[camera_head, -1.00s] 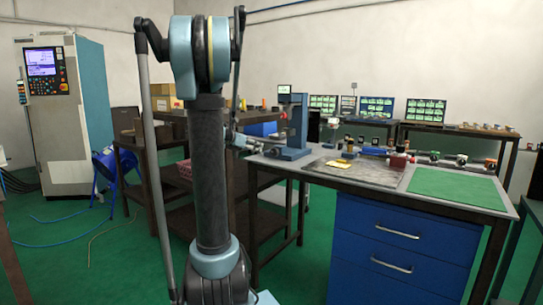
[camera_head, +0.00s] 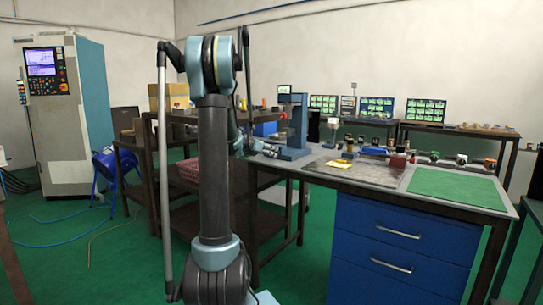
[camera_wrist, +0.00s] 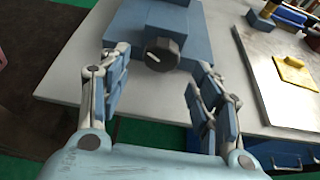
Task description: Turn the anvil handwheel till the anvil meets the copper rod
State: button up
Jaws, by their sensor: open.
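A blue bench device (camera_head: 296,128) with an upright column stands at the left end of the workbench. In the wrist view its blue base (camera_wrist: 192,20) carries a round black knob (camera_wrist: 162,54) on the front, which looks like the handwheel. My gripper (camera_wrist: 158,62) is open, with one finger left of the knob and one to its right. The knob shows beyond the fingertips, and I cannot tell any contact. In the head view my gripper (camera_head: 254,146) is small, beside the device's left side. I cannot make out the anvil or the copper rod.
The workbench has a grey mat with a yellow item (camera_wrist: 296,77) on it, right of the device. Several small tools stand along the bench's back edge. A green mat (camera_head: 456,188) lies at right. A dark shelf rack (camera_head: 185,205) stands behind my arm.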

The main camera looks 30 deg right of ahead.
jog(key=shift+x, duration=2.6)
jog(key=c, duration=1)
